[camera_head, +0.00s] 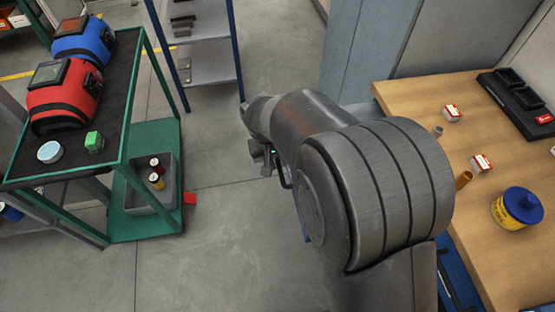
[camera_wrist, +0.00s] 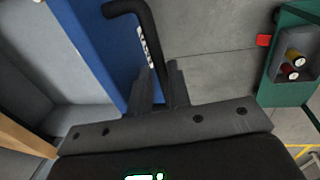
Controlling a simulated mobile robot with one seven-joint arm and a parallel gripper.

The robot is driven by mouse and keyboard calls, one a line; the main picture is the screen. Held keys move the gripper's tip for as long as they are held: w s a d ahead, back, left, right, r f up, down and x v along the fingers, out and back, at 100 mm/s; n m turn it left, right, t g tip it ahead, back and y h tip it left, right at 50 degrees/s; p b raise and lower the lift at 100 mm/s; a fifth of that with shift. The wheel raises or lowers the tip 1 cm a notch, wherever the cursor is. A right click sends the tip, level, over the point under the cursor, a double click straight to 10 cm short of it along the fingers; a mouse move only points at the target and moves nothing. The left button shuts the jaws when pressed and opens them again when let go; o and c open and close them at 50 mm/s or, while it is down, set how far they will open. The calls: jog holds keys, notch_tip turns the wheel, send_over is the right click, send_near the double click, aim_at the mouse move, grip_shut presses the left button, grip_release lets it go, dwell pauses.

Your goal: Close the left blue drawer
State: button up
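The blue drawer's front (camera_wrist: 95,42) runs steeply across the left of the wrist view, with its grey inside (camera_wrist: 35,62) showing, so it stands open. Its black bar handle (camera_wrist: 148,25) curves down between the fingers of my gripper (camera_wrist: 161,72). The fingers lie close on both sides of the bar and appear shut on it. In the head view, my arm hides most of the drawer area; a strip of blue (camera_head: 455,278) shows below the bench edge at lower right. My gripper (camera_head: 262,158) is partly hidden by my arm there.
A wooden bench (camera_head: 420,95) with small boxes and a yellow-blue tin (camera_head: 517,208) stands at right. A green cart (camera_head: 150,145) with red and blue welding masks stands at left, a grey bin (camera_head: 150,195) on its lower shelf. The floor between is clear.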

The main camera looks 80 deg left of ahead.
grip_shut()
jog(key=w, duration=3.2)
jog(key=shift+w, duration=0.4)
jog(key=shift+w, duration=0.15)
jog(key=shift+o, duration=2.1)
grip_release()
notch_tip(320, 180, up, 11)
jog(key=s, duration=0.2)
jog(key=shift+s+f, duration=0.2)
jog(key=shift+d, duration=0.1)
